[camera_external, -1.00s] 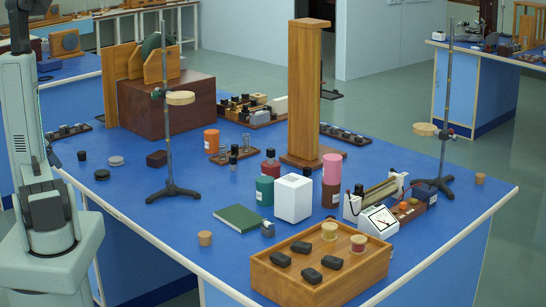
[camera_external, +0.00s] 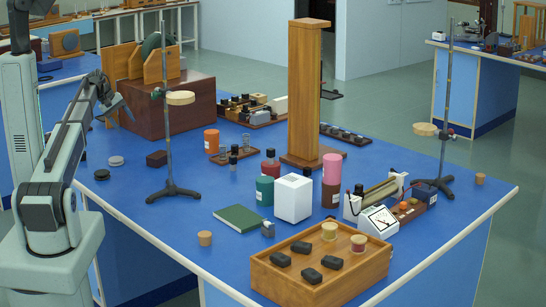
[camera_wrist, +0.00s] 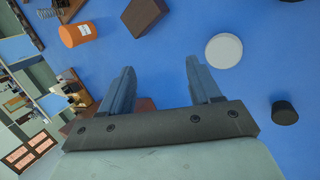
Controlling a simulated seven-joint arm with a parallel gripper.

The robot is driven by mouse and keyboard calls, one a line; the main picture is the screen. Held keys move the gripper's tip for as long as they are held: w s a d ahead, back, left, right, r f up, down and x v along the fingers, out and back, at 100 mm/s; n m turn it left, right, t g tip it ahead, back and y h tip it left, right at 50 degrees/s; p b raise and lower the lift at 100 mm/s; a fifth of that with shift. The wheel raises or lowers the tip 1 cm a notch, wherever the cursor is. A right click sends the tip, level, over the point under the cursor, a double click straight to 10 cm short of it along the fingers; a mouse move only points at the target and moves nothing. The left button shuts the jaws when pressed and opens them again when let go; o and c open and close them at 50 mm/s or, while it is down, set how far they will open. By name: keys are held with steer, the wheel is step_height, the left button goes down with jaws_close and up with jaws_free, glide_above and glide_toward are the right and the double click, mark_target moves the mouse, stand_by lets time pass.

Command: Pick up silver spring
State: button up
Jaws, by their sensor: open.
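I cannot clearly make out the silver spring in the external view. My gripper (camera_wrist: 160,64) is open and empty, its two fingers apart above the blue bench. In the external view my gripper (camera_external: 121,110) is raised over the left part of the bench, in front of the dark red box (camera_external: 165,108), well away from the orange jar (camera_external: 211,141).
A brown block (camera_wrist: 143,16), a pale disc (camera_wrist: 223,50) and a black cylinder (camera_wrist: 285,112) lie near my fingers. A retort stand (camera_external: 172,190) rises to the right of my arm. A tall wooden column (camera_external: 304,95) stands mid-bench. The front left bench is mostly clear.

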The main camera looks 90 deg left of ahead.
steer(key=w+a+n+h, duration=0.1)
steer(key=w+a+n, duration=0.15)
steer(key=w, duration=0.65)
steer(key=w+a+n, duration=0.2)
steer(key=w+n, duration=0.2)
steer(key=w, duration=0.5)
steer(key=n+g, duration=0.1)
steer(key=n, duration=0.5)
glide_toward(222, 145)
steer(key=shift+m+h, duration=0.25)
steer(key=shift+h, duration=0.05)
steer(key=x, duration=1)
steer(key=shift+w+f, duration=0.15)
steer(key=shift+f, duration=0.2)
steer(key=shift+c, duration=0.4)
steer(key=c, duration=1)
